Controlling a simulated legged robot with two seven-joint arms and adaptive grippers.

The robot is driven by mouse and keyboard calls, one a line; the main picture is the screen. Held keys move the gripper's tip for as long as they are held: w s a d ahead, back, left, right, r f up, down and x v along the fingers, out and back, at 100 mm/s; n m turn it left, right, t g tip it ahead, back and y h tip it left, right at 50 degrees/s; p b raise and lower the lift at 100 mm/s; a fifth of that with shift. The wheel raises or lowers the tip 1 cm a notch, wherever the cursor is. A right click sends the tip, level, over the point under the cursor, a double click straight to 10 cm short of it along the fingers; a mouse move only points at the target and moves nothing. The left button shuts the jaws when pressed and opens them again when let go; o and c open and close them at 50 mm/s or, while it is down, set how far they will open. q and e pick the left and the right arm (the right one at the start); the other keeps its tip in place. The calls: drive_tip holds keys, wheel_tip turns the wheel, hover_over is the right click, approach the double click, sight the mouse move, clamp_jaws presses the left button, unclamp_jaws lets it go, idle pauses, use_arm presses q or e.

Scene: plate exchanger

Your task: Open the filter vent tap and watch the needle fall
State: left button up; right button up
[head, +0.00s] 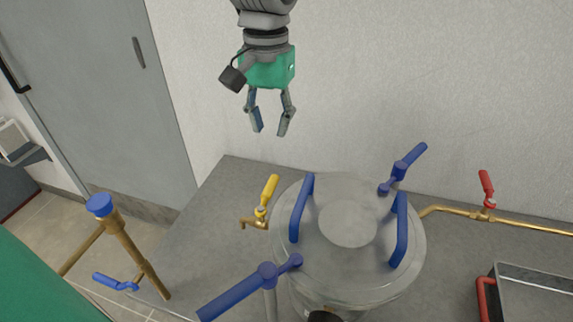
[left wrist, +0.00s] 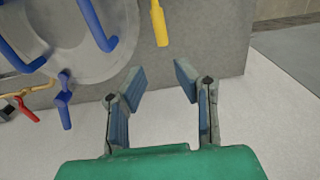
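A round steel filter vessel (head: 348,262) with blue handles on its lid stands on a grey surface. A small brass tap with a yellow lever (head: 269,188) sits at its left side, its lever pointing up. The lever also shows in the left wrist view (left wrist: 159,24). My left gripper (head: 270,132) hangs above and behind the vessel near the wall, pointing down, empty and open. It is apart from the yellow lever, and its spread fingers show in the left wrist view (left wrist: 158,76). No gauge needle is readable; a dark round part (head: 325,316) is cut off at the bottom edge.
A red-levered tap (head: 487,188) sits on a brass pipe at right. Blue clamp levers stick out at the vessel's front left (head: 236,297) and back right (head: 408,163). A brass pipe with a blue cap (head: 100,205) stands left. A metal tray (head: 535,277) is at lower right.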

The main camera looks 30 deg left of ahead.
sight(271, 182)
use_arm(q)
drive_tip(key=f, duration=0.6)
drive_tip(key=f+b, duration=0.1)
drive_tip(key=f, duration=0.6)
drive_tip(key=shift+s+f, duration=0.2)
drive_tip(key=shift+f, duration=0.1)
clamp_jaws()
